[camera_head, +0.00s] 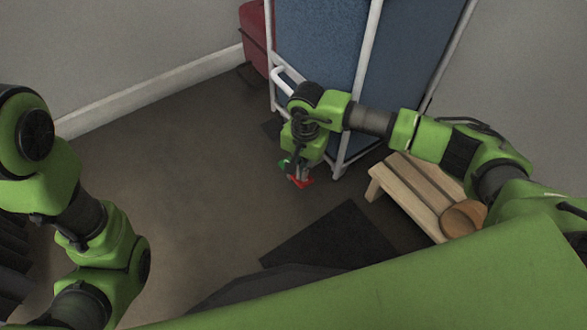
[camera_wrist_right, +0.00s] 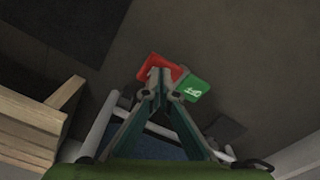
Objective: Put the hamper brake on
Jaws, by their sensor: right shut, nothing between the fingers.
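The hamper (camera_head: 315,40) is a tall blue fabric bin in a white tube frame at the upper middle of the head view. Its brake pedal shows a red pad (camera_head: 304,183) and a green pad (camera_head: 284,165) low at the near corner. In the right wrist view the red pad (camera_wrist_right: 152,64) and the green pad (camera_wrist_right: 194,90), with a white mark, lie side by side. My right gripper (camera_wrist_right: 160,74) is shut and empty, its tips over the pedal where the pads meet; I cannot tell whether they touch it. My left arm shows, but its gripper is out of frame.
A slatted wooden bench (camera_head: 410,190) with a round brown item (camera_head: 463,217) stands right of the hamper. A dark mat (camera_head: 325,238) lies on the floor in front. A red object (camera_head: 254,35) stands behind the hamper's left side. The floor to the left is clear.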

